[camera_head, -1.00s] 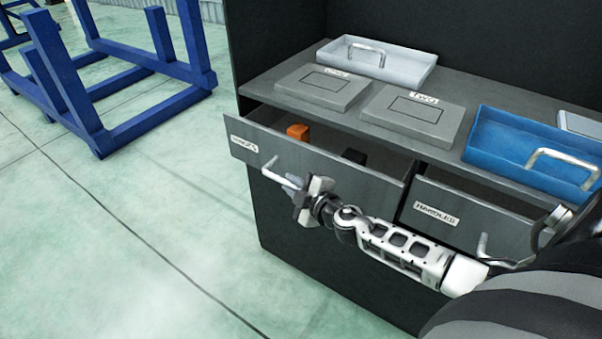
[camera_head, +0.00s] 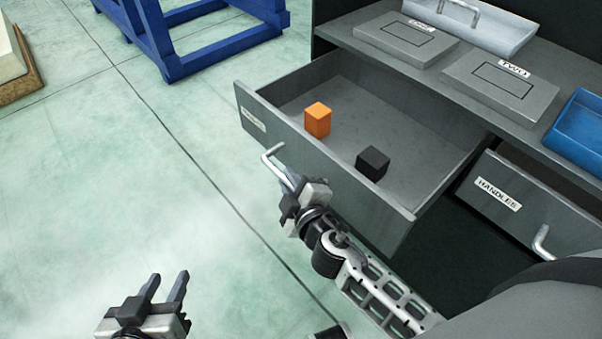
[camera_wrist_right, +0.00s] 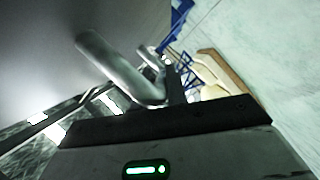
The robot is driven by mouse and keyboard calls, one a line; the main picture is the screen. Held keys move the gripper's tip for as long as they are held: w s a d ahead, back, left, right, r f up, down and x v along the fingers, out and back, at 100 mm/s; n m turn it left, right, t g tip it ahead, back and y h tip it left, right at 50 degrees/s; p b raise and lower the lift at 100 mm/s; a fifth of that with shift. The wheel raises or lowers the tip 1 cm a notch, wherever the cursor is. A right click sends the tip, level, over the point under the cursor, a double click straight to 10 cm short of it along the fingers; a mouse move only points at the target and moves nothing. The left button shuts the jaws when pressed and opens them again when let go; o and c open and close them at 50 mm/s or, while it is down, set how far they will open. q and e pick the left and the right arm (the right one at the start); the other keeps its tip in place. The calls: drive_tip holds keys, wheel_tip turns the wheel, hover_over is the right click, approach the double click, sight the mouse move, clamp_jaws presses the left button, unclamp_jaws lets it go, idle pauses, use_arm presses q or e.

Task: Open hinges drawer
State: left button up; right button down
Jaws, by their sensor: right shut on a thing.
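The hinges drawer (camera_head: 345,192) stands pulled well out of the dark cabinet in the head view. Its label is at the left end of its front, too slanted to read clearly now. An orange block (camera_head: 317,120) and a black block (camera_head: 372,163) lie inside it. My right gripper (camera_head: 291,184) is shut on the drawer's metal handle (camera_head: 270,157); the handle also shows close up in the right wrist view (camera_wrist_right: 125,70). My left gripper (camera_head: 168,291) is open and empty, over the floor at the lower left, apart from the drawer.
The handles drawer (camera_head: 520,205), to the right, is partly open. Grey plates (camera_head: 500,88), a grey tray (camera_head: 490,30) and a blue tray (camera_head: 585,130) sit on the shelf above. A blue metal frame (camera_head: 190,50) stands at the back left. The floor left of the drawer is clear.

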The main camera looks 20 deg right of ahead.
use_arm(q)
drive_tip(key=shift+s, duration=0.1)
use_arm(e)
drive_tip(key=shift+s+a, duration=0.1)
drive_tip(key=shift+a, duration=0.15)
use_arm(q)
drive_tip(key=shift+d, duration=0.1)
use_arm(e)
drive_tip(key=c, duration=1.4)
unclamp_jaws()
